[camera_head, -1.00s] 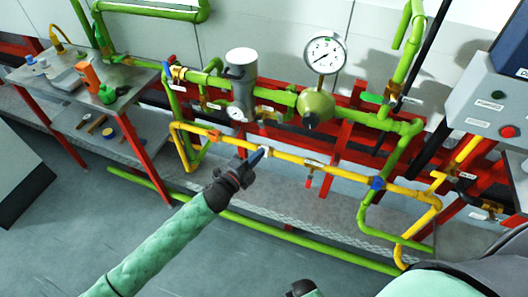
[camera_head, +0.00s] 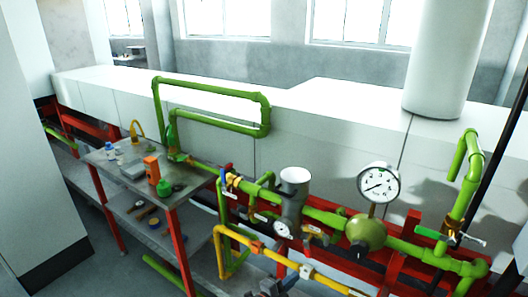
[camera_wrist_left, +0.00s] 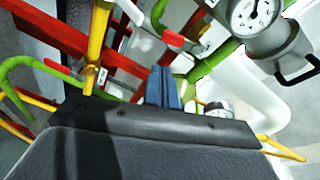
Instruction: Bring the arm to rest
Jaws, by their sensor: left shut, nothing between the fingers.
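My left arm is cut off below the head view. My right gripper is not in view.
Green pipes (camera_head: 322,217), a grey cylinder (camera_head: 293,201) and a round gauge (camera_head: 378,184) stand on a red frame. At left, a metal table (camera_head: 182,184) holds an orange item (camera_head: 152,167) and small parts. A white ledge (camera_head: 330,130) runs behind.

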